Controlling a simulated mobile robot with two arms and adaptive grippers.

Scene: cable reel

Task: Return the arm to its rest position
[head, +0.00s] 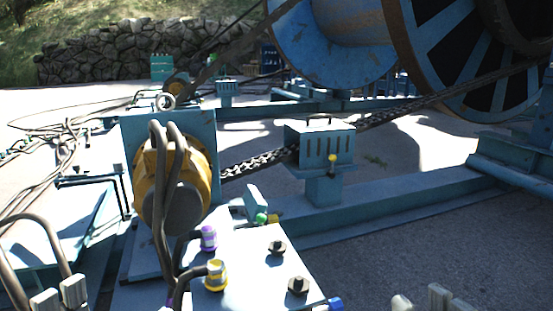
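The grey fingertips of my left gripper (59,295) show at the bottom left edge, below a dark cable loop (40,226). My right gripper (420,300) shows only as pale and grey tips at the bottom edge, right of the middle. Both are cut off by the frame, so how far they are open is unclear. No held object shows at either one. The arms are out of view.
A light blue panel (262,272) with bolts, a purple connector (208,238) and a yellow connector (216,275) stands between the grippers. Behind it are a yellow motor (196,180), a chain (257,162) and a large blue reel (450,60). Grey ground (420,245) lies open at right.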

